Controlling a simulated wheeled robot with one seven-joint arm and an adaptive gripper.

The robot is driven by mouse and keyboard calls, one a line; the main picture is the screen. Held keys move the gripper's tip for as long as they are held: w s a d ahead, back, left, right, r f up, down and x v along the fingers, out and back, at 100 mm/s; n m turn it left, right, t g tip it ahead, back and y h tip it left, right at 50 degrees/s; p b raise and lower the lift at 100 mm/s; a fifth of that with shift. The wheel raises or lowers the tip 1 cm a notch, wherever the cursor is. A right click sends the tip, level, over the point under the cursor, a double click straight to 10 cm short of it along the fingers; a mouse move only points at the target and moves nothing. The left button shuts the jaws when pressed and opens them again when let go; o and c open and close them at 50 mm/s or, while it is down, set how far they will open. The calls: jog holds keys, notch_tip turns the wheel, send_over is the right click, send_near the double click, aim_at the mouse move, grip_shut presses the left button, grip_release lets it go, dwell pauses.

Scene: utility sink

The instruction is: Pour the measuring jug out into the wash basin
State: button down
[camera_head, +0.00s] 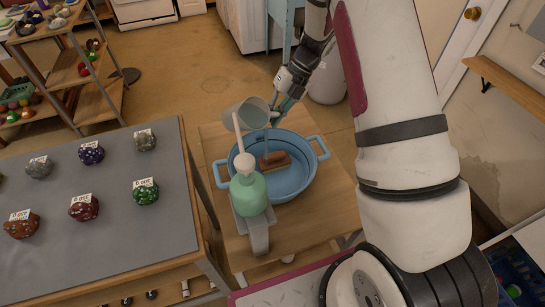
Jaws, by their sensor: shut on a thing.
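The measuring jug (247,113), grey and translucent, is tilted above the back left part of the wash basin. My gripper (277,103) is shut on the jug at its right side. The wash basin (311,172) is a blue oval tub with two side handles, standing on a small wooden table. A brown block (274,160) lies inside the basin. The jug's contents are hidden.
A green bottle with a white pump (248,193) stands at the basin's front left. The wooden table (290,237) has bare room in front. A grey-topped table (110,225) with labelled stones stands at left. Shelves (85,65) stand behind it.

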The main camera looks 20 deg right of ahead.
jog(key=shift+w+a+f+t, duration=0.1)
jog(key=shift+f+t, duration=0.15)
jog(key=shift+t, duration=0.15)
dwell(0.3)
jog(key=shift+w+f+n+t+y, duration=0.15)
jog(key=shift+f+n+t+y, duration=0.15)
jog(key=shift+f+t+y, duration=0.65)
dwell(0.4)
jog(key=shift+w+a+r+t+y, duration=0.1)
jog(key=shift+t+y, duration=0.15)
jog(key=shift+t, duration=0.2)
dwell(1.2)
jog(key=shift+s+d+f+n+t+y, duration=0.3)
jog(key=shift+s+f+n+t+y, duration=0.1)
jog(key=shift+s+t+y, duration=0.15)
dwell(1.1)
jog(key=shift+f+n+t+y+b, duration=0.3)
jog(key=shift+f+t+y+b, duration=0.15)
jog(key=shift+t, duration=0.2)
dwell(0.7)
jog(key=shift+s+r+t+y, duration=0.1)
jog(key=shift+r+t+y, duration=0.1)
jog(key=shift+t+y, duration=0.15)
dwell(0.5)
jog(key=shift+w+a+r+m+g+h+p, duration=0.15)
jog(key=shift+r+m+g+h+p, duration=0.1)
jog(key=shift+g+h, duration=0.5)
jog(key=shift+w+a+r+m+g+h+p, duration=0.15)
jog(key=shift+g+h+p, duration=0.1)
jog(key=shift+g+h, duration=0.4)
